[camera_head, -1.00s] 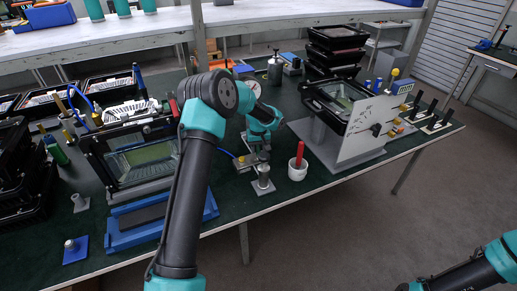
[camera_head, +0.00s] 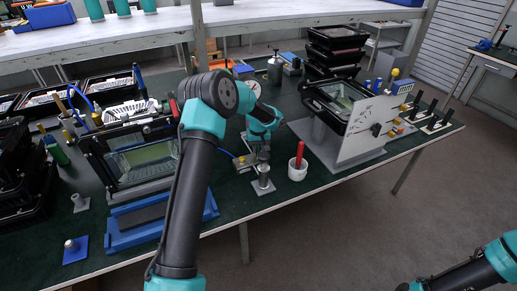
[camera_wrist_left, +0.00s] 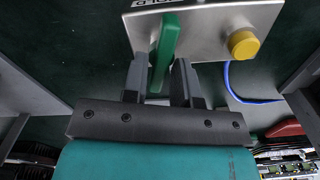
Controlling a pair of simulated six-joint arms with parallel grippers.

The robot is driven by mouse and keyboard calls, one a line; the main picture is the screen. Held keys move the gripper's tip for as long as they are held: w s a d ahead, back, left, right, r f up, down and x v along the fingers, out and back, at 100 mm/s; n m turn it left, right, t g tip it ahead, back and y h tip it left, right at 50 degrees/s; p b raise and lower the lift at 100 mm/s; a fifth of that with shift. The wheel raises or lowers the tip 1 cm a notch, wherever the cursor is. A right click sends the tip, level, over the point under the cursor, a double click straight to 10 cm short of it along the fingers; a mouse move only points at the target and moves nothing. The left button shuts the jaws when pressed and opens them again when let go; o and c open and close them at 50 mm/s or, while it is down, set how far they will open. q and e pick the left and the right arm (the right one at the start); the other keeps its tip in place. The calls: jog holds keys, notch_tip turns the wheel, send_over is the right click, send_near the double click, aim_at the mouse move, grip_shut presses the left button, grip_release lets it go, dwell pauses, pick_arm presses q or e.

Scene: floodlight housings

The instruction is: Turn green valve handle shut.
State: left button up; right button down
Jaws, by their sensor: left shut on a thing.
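The green valve handle (camera_wrist_left: 163,52) is a flat bar standing out from a pale metal box (camera_wrist_left: 215,35) in the left wrist view. My left gripper (camera_wrist_left: 160,78) has one finger on each side of the handle's near end and is shut on it. In the head view my left gripper (camera_head: 258,152) is small, low over the bench behind a metal post. There the handle is hidden by the gripper and arm. Only a dark and teal part of my right arm shows at the lower right; its gripper is out of view.
A yellow knob (camera_wrist_left: 243,44) sits on the box beside the handle, and a blue cable (camera_wrist_left: 240,90) runs nearby. A white cup (camera_head: 298,172) with a red-handled item and a metal post (camera_head: 263,178) stand close to the gripper. A pale upright panel (camera_head: 368,128) stands to the right.

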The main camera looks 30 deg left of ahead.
pick_arm(q)
jog(key=m, duration=0.3)
jog(key=shift+d+m, duration=0.1)
jog(key=shift+m, duration=0.3)
jog(key=m, duration=0.3)
jog(key=shift+d+m, duration=0.15)
jog(key=shift+m, duration=0.15)
jog(key=m, duration=0.3)
jog(key=shift+d+m, duration=0.1)
jog(key=shift+m, duration=0.2)
jog(key=shift+d+m, duration=0.1)
jog(key=shift+m, duration=1.6)
jog(key=o, duration=0.7)
